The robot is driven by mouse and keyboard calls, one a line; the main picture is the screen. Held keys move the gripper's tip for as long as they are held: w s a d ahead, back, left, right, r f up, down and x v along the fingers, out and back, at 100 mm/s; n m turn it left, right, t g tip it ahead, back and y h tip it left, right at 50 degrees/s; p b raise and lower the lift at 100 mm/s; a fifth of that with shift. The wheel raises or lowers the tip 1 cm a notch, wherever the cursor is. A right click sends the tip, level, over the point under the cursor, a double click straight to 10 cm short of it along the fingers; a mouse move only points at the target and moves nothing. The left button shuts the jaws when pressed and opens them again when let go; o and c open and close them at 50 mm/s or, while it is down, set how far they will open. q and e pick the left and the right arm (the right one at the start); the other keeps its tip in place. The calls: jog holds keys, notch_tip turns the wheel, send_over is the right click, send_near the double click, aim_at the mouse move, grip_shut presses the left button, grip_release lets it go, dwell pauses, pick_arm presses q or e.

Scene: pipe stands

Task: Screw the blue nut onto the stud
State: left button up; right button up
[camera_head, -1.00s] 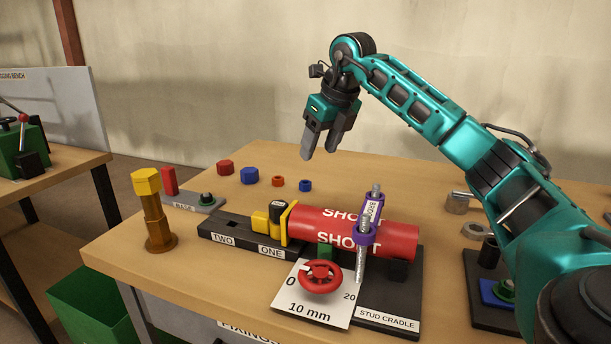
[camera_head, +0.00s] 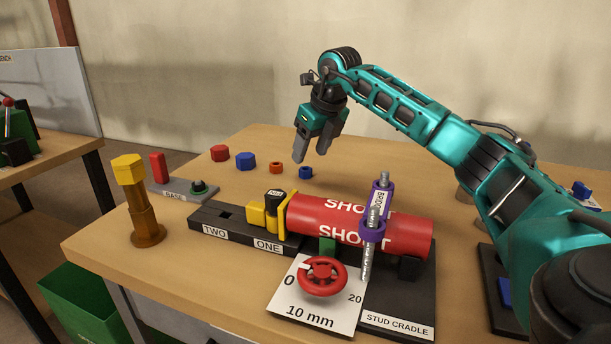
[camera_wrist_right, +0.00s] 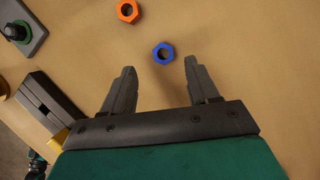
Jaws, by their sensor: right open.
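A small blue nut (camera_head: 306,173) lies flat on the table; in the right wrist view the blue nut (camera_wrist_right: 163,61) lies just beyond and between the fingertips. My right gripper (camera_head: 312,156) is open, empty and pointing down, above the table near this nut; its spread fingers (camera_wrist_right: 160,72) show in the wrist view. A silver threaded rod (camera_head: 367,265) stands upright in a purple collar (camera_head: 372,231) in front of the red pipe, by the STUD CRADLE plate (camera_head: 397,321). A dark short post with a green ring (camera_head: 199,187) stands on the grey BASE plate.
An orange nut (camera_head: 276,168), a larger blue hex piece (camera_head: 245,161) and a red one (camera_head: 220,153) lie left of the small blue nut. The red pipe (camera_head: 330,215), yellow-headed post (camera_head: 138,205) and red handwheel (camera_head: 322,277) stand nearer. The table behind the nuts is clear.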

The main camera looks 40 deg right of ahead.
aim_at(308, 177)
jog(key=b+x, duration=0.1)
jog(key=x, duration=0.4)
jog(key=shift+s+d+f, duration=0.1)
jog(key=shift+d+f, duration=0.05)
jog(key=shift+d, duration=0.05)
grip_shut()
dwell(0.3)
